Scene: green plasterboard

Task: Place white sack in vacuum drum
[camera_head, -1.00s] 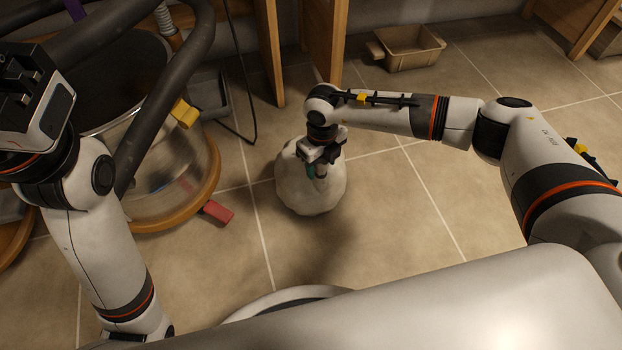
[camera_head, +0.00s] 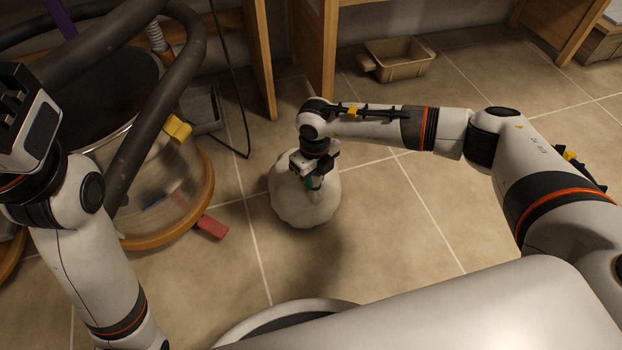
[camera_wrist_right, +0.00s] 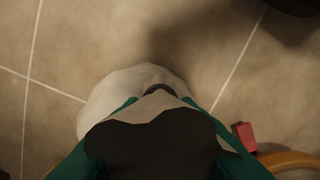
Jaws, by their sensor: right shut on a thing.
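The white sack (camera_head: 290,200) is a round, pale bundle over the tiled floor, in the middle of the head view. My right gripper (camera_head: 314,181) points down and is shut on its top. In the right wrist view the sack (camera_wrist_right: 105,98) lies beyond the dark and green fingers, which hide part of it. Whether it touches the floor is unclear. The vacuum drum (camera_head: 160,205), clear-walled with a dark top and an orange-brown base ring, stands left of the sack. My left gripper (camera_head: 18,105) is at the far left edge, raised beside the drum, its fingers not clear.
A thick dark hose (camera_head: 150,120) arches across the drum. A yellow clip (camera_head: 177,129) and a red pedal (camera_head: 212,228) stick out toward the sack. Wooden furniture legs (camera_head: 322,50) and a tan bin (camera_head: 400,62) stand behind. Floor to the right is clear.

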